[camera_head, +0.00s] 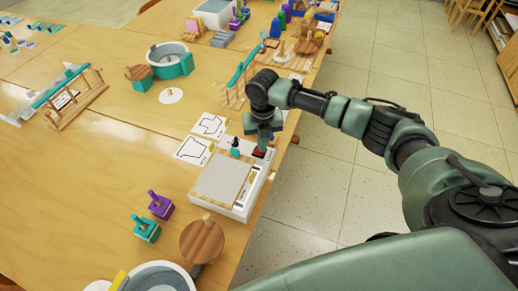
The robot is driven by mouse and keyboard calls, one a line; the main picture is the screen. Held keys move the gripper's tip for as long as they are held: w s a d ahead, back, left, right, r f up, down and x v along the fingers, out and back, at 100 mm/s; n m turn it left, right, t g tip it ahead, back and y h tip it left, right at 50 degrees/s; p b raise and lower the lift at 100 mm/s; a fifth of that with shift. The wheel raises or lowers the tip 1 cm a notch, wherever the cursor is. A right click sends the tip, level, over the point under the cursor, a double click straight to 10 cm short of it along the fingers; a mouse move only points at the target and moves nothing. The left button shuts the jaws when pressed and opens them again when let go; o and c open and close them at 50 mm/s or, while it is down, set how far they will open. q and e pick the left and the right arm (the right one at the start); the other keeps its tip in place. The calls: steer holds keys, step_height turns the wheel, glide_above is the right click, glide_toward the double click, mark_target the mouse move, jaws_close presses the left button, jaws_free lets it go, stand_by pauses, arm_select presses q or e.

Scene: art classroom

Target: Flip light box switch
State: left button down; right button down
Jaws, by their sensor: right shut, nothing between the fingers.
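The light box (252,193) is a low white box with a pale grey panel and wooden strips, near the table's right edge. A small red switch (258,154) shows at its far right corner, partly hidden by my gripper. A small dark and teal peg-like piece (235,148) stands beside it on the far side of the box. My right gripper (263,149) points down right over the switch, shut and empty. I cannot tell whether its tips touch the switch. My left gripper is not in view.
Two cards with outlines (210,125) lie beyond the box. Purple (161,206) and teal (145,229) stamps and a round wooden piece (202,241) stand nearer. A wooden rack (236,92) stands behind my gripper.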

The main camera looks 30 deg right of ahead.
steer(key=shift+r+p, duration=2.7)
steer(key=shift+r, duration=0.45)
steer(key=shift+f, duration=0.1)
